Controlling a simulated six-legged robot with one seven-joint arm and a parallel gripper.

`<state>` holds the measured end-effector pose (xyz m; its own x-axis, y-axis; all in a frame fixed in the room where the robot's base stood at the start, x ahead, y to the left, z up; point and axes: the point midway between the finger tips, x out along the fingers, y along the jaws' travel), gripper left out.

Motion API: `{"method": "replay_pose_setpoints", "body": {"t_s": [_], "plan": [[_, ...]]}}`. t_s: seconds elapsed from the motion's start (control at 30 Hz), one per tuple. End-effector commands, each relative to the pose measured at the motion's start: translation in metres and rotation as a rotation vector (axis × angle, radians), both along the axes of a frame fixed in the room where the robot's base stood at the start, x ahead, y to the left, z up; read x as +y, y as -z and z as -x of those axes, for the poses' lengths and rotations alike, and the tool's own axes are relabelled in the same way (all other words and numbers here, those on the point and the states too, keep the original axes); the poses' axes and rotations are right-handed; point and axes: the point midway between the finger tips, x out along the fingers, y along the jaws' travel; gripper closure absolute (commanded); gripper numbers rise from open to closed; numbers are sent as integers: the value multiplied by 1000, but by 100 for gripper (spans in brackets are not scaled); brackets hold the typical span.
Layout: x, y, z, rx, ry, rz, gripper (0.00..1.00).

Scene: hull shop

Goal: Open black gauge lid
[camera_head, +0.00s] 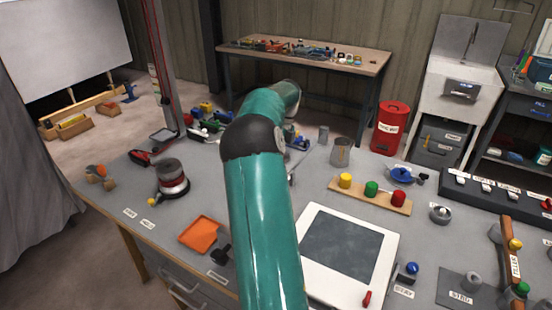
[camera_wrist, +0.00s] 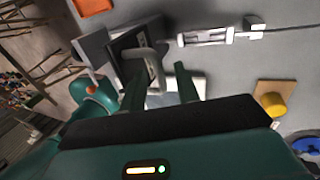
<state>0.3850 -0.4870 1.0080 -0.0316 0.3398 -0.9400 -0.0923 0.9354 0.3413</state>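In the wrist view, a dark box-like thing (camera_wrist: 128,42) with grey sides stands near my fingertips; it may be the gauge with its black lid, but I cannot tell for certain. A pale grey loop-shaped part (camera_wrist: 157,72) shows at its near side, between my fingers in the picture. My gripper (camera_wrist: 160,76) is open, its two dark green fingers apart. I cannot tell whether either finger touches the box. In the head view, my arm hides the gripper, and I cannot make out the gauge there.
The workbench holds an orange tray (camera_head: 203,234), a white-framed panel (camera_head: 390,262), a board with coloured knobs (camera_head: 358,198) and a metal cup (camera_head: 341,152). In the wrist view, a silver clamp-like tool (camera_wrist: 206,37) lies right of the box. Bare bench shows beyond it.

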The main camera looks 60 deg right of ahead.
Motion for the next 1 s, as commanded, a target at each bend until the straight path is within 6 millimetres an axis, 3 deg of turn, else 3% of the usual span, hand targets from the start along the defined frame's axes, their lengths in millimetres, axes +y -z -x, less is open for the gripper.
{"method": "replay_pose_setpoints", "body": {"t_s": [0.23, 0.7, 1.0], "plan": [[-6, -12, 0, -2, 1, 4, 68], [-34, -89, -2, -1, 0, 3, 68], [-40, -111, -3, 0, -1, 0, 68]]}}
